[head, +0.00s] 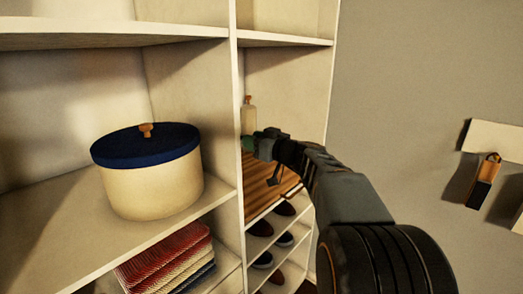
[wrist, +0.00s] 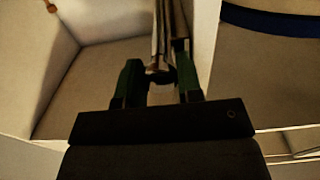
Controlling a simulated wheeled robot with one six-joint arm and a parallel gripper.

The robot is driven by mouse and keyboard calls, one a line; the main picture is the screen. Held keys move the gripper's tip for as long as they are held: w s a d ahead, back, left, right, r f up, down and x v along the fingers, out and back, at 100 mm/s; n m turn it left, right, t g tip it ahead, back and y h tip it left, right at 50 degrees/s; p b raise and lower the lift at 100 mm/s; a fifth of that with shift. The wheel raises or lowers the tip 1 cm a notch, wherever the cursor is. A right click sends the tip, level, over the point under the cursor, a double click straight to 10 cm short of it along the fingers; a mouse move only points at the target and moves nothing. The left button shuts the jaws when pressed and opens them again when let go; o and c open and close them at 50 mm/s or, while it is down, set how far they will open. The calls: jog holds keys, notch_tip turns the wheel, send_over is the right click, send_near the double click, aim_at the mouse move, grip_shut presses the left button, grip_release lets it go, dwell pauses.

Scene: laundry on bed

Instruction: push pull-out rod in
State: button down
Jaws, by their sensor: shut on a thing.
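My gripper (head: 256,145) reaches into the right-hand bay of the shelf unit, just right of the upright divider. In the wrist view my gripper (wrist: 158,75) has its two green fingers on either side of a shiny metal pull-out rod (wrist: 160,42), shut on its near end. The rod runs away from the fingers, toward the top of the picture. In the head view the rod cannot be made out behind my gripper and the divider.
The divider (head: 237,110) stands close left of my gripper. A round cream box with a blue lid (head: 147,146) sits on the left shelf, above folded clothes (head: 168,262). A pale bottle (head: 248,117) and brown slatted surface (head: 262,185) are near my gripper; shoes (head: 262,228) are below.

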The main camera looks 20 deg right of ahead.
jog(key=shift+r, duration=0.1)
jog(key=c, duration=1.1)
grip_release()
jog(key=shift+w+a, duration=0.1)
jog(key=shift+c, duration=0.2)
jog(key=shift+o, duration=0.7)
jog(key=shift+w, duration=0.1)
jog(key=shift+o, duration=1.1)
